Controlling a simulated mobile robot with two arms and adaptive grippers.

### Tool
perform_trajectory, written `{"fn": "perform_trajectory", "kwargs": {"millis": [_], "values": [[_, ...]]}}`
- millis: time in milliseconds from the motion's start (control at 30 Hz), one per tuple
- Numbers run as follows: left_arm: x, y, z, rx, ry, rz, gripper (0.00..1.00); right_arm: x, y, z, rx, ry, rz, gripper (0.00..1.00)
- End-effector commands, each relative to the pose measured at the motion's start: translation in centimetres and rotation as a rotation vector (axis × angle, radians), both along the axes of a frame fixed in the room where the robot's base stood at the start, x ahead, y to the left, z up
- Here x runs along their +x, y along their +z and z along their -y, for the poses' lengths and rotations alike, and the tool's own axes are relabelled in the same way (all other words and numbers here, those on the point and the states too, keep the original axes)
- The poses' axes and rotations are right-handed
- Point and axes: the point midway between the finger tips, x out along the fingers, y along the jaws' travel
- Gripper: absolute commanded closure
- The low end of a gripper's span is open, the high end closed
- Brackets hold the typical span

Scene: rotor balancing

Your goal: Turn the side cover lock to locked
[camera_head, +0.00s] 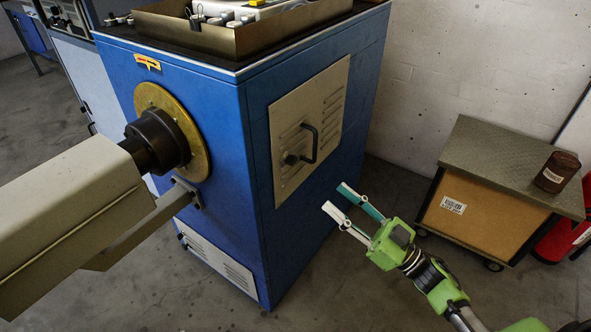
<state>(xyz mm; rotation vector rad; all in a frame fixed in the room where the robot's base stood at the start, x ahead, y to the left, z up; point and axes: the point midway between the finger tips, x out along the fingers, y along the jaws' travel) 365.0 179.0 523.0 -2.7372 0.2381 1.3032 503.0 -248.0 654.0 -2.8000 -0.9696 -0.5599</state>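The side cover (321,112) is a beige, louvred panel on the right face of the blue machine. It has a black curved handle (310,145) and a small dark round knob, the lock (291,159), at the handle's lower left. The cover looks closed against the machine; the lock's setting is too small to read. My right gripper (336,198) is open and empty, below and to the right of the lock, apart from the machine. Its fingers point up and left toward the cover. My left gripper is not in view.
A large beige arm-like machine part (70,210) joins the blue cabinet (215,110) at a brass disc (187,128). A tray (240,38) of items tops the cabinet. At right stand a wheeled cart (490,205) with a dark can (558,171) and a red extinguisher (565,238).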

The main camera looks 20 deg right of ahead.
Motion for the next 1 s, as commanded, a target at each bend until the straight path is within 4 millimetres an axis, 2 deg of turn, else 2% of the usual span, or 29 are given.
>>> {"fn": "perform_trajectory", "kwargs": {"millis": [600, 800, 1000], "values": [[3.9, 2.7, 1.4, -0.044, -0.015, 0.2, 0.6, 8.4, 4.4, -6.5, 0.002, -0.003, 0.001, 0.62], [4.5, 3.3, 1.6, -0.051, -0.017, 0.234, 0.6, 9.5, 4.9, -7.3, 0.001, -0.004, -0.002, 0.62], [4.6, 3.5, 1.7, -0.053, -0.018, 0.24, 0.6, 9.6, 5.0, -7.4, 0.001, -0.004, -0.003, 0.62]]}}
